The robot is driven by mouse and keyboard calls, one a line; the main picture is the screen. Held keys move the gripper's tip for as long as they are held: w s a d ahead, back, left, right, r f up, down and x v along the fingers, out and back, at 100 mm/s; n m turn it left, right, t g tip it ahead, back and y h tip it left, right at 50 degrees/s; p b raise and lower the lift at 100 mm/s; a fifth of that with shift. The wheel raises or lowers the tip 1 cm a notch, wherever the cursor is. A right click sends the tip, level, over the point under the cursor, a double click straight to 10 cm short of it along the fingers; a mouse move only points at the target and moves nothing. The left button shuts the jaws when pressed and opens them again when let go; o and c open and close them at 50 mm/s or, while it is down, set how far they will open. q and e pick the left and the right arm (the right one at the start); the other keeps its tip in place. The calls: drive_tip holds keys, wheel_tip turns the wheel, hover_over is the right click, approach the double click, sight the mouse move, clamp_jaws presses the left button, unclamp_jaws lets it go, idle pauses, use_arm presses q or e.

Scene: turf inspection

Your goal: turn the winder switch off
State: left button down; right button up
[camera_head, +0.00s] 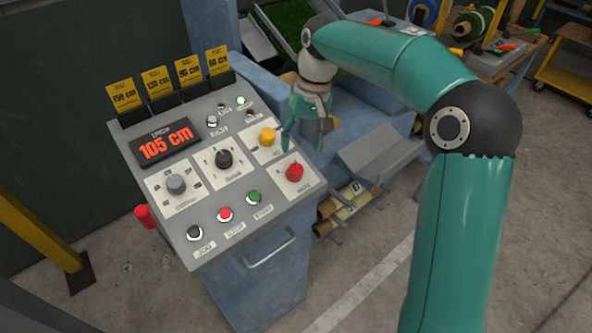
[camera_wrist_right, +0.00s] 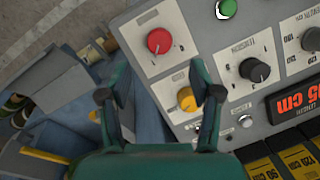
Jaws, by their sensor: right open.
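A grey control panel (camera_head: 200,210) carries several knobs, buttons and small switches. The labels are too small to tell which one is the winder switch. A yellow knob (camera_head: 267,137) is at upper right, a red knob (camera_head: 294,173) below it, and a black knob (camera_head: 224,159) in the middle. My right gripper (camera_head: 306,135) is open and empty, at the panel's right edge near the yellow knob. In the right wrist view, the yellow knob (camera_wrist_right: 187,99) shows between the fingers, nearer the right one; the red knob (camera_wrist_right: 159,41) is beyond the fingertips. My left gripper is not in view.
A display (camera_head: 166,141) reads 105 cm. Yellow length tags (camera_head: 157,82) stand along the panel's back edge. A grey knob (camera_head: 176,184) and three push buttons (camera_head: 225,215) are at the front. Blue machinery (camera_head: 360,95) and rolls (camera_head: 343,205) lie to the right.

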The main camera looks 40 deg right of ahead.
sight(297, 170)
drive_tip(key=f, duration=0.3)
drive_tip(key=a+f, duration=0.1)
drive_tip(key=f, duration=0.5)
drive_tip(key=shift+w+a+f, duration=0.15)
drive_tip(key=c, duration=1.1)
